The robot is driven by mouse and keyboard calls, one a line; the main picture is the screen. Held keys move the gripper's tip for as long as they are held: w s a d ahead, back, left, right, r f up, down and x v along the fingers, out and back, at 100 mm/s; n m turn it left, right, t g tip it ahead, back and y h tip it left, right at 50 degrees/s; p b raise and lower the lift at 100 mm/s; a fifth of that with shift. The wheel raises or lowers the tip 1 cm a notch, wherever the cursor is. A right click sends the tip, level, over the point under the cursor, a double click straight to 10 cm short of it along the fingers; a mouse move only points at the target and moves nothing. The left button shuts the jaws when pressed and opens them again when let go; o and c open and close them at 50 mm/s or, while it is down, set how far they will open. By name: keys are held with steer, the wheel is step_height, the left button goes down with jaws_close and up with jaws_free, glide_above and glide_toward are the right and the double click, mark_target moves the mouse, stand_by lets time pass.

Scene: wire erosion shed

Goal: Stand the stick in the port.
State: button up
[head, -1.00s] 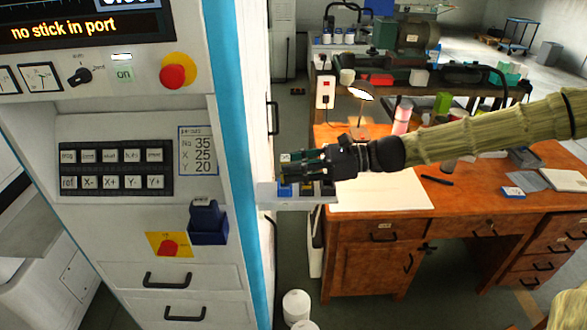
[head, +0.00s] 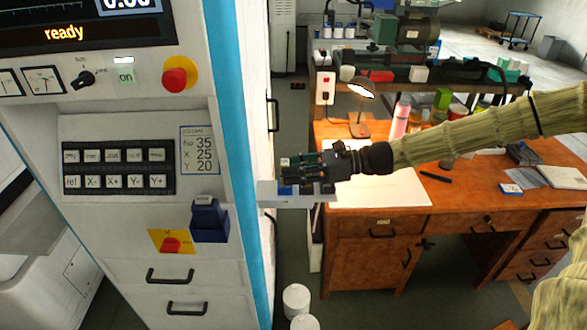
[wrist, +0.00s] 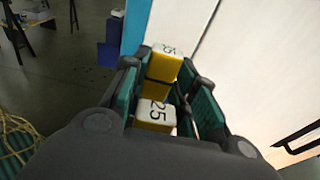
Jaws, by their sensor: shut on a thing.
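My gripper (head: 296,167) is at the small pale ledge (head: 268,193) on the machine's right side. In the wrist view its green-padded fingers are on both sides of a yellow piece with a white, numbered top (wrist: 163,65), which I take for the stick. A second yellow piece with a white top marked 25 (wrist: 154,113) shows nearer the palm; whether both are one thing I cannot tell. The jaws are shut on the stick. Its lower end and the port are hidden. The machine's display (head: 66,33) reads "ready".
A blue block (head: 287,190) and dark blocks are at the ledge below my fingers. The console has a red knob (head: 175,79), a keypad (head: 118,168) and a blue holder (head: 209,220). A wooden desk (head: 375,215) with a lamp (head: 361,92) stands behind my gripper.

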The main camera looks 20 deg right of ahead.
steer(key=shift+s+f+b, duration=0.1)
steer(key=shift+f+b, duration=0.3)
steer(key=shift+f, duration=0.3)
steer(key=o, duration=0.9)
steer(key=shift+o, duration=0.9)
steer(key=shift+s+f, duration=0.1)
steer(key=shift+f, duration=0.1)
steer(key=shift+r, duration=0.1)
steer(key=shift+r+p, duration=0.3)
steer(key=shift+d+r, duration=0.1)
steer(key=v, duration=0.3)
steer(key=shift+d+r, duration=0.35)
steer(key=b+v, duration=0.1)
steer(key=v, duration=0.7)
